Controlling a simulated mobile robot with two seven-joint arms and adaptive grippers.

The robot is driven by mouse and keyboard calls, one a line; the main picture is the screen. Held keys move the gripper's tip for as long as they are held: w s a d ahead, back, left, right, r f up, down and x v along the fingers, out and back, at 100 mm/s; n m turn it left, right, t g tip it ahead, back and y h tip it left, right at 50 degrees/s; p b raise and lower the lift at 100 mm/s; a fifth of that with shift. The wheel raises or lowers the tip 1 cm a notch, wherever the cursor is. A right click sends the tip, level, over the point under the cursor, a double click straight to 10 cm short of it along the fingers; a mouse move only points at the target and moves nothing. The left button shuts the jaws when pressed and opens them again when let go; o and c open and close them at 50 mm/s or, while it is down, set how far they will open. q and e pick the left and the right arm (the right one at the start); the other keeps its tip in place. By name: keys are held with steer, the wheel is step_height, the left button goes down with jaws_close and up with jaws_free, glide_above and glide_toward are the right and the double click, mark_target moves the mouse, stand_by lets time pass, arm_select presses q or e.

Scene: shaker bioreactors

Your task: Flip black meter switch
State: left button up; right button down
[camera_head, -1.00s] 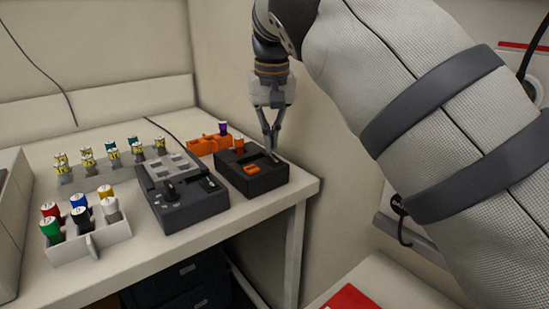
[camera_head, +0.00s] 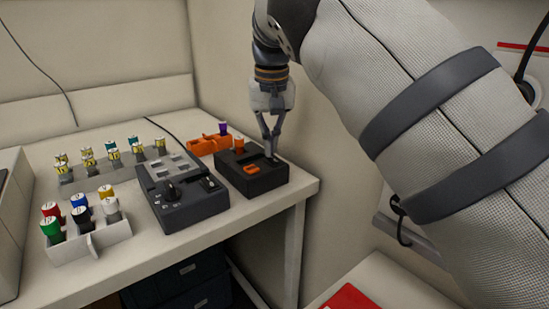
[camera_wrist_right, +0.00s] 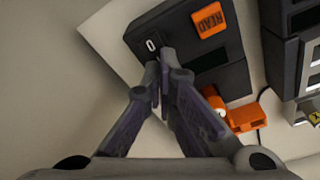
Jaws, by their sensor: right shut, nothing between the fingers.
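The black meter (camera_head: 265,184) sits near the right end of the bench, with an orange button on top. My right gripper (camera_head: 271,154) points down at the meter's far right part, fingertips together and empty. In the right wrist view the fingertips (camera_wrist_right: 160,62) are right beside the switch and partly cover that area; I cannot tell whether they touch it. My left gripper is not in view.
A grey device (camera_head: 192,209) with a knob stands left of the meter. An orange holder (camera_head: 209,145) with capped vials is behind it. A white rack (camera_head: 108,234) and a rear rack (camera_head: 90,184) hold several vials. The wall is close behind my right gripper.

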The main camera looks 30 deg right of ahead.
steer(key=shift+f, duration=0.75)
steer(key=shift+r, duration=3.55)
